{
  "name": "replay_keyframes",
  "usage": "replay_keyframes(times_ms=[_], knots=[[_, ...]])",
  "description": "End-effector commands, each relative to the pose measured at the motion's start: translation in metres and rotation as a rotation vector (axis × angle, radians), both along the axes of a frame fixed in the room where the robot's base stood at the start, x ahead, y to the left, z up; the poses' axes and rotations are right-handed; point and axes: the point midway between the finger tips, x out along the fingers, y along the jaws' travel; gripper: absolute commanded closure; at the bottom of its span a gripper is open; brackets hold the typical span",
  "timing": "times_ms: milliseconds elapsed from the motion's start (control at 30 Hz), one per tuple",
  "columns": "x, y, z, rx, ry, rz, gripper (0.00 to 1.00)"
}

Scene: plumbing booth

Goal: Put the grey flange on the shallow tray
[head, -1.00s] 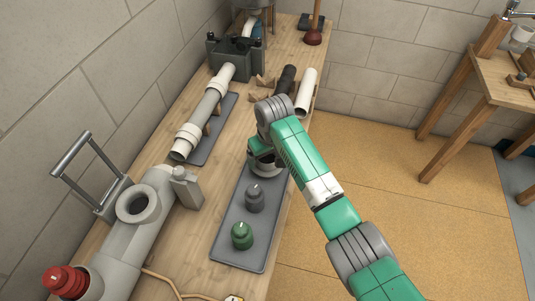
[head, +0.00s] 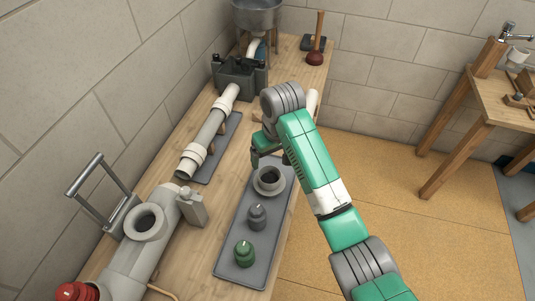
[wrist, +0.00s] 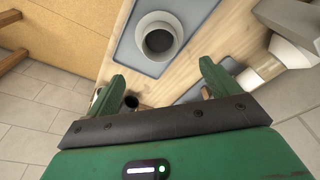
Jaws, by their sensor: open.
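The grey flange (head: 269,180), a short collar with a wide rim and dark bore, sits upright on the far end of the shallow tray (head: 236,262). The wrist view also shows the flange (wrist: 158,38) on the bare grey tray (wrist: 127,52). My gripper (wrist: 163,76) is open, with nothing between its two green fingers, and is apart from the flange. In the head view my gripper (head: 258,156) is just beyond the flange and partly hidden by my arm.
A dark grey plug (head: 257,217) and a green plug (head: 244,252) stand on the same tray. A large grey pipe fitting (head: 128,262) lies to the left, with a red plug (head: 74,291). A pale pipe (head: 210,138) lies along the bench (head: 213,205) behind.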

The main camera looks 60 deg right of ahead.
Motion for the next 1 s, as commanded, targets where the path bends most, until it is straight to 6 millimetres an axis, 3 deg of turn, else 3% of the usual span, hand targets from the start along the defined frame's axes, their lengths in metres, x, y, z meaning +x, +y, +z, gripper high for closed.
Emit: replay_keyframes(times_ms=[333, 400, 467, 567, 600, 667, 700, 733, 800, 867, 900, 1000], knots=[[0.001, 0.0, 0.0, -0.001, -0.002, 0.001, 0.12], [0.015, 0.008, 0.005, -0.025, -0.032, 0.023, 0.12], [0.046, 0.026, 0.02, -0.079, -0.106, 0.069, 0.12], [0.121, 0.086, 0.071, -0.219, -0.332, 0.189, 0.12], [0.149, 0.118, 0.098, -0.277, -0.446, 0.237, 0.12], [0.18, 0.167, 0.142, -0.354, -0.623, 0.298, 0.12], [0.193, 0.202, 0.173, -0.4, -0.743, 0.334, 0.12], [0.199, 0.228, 0.197, -0.431, -0.836, 0.358, 0.12], [0.2, 0.29, 0.255, -0.494, -1.058, 0.402, 0.12], [0.185, 0.339, 0.305, -0.537, -1.25, 0.426, 0.12], [0.169, 0.368, 0.335, -0.559, -1.372, 0.435, 0.12], [0.118, 0.423, 0.396, -0.597, -1.641, 0.431, 0.12]])
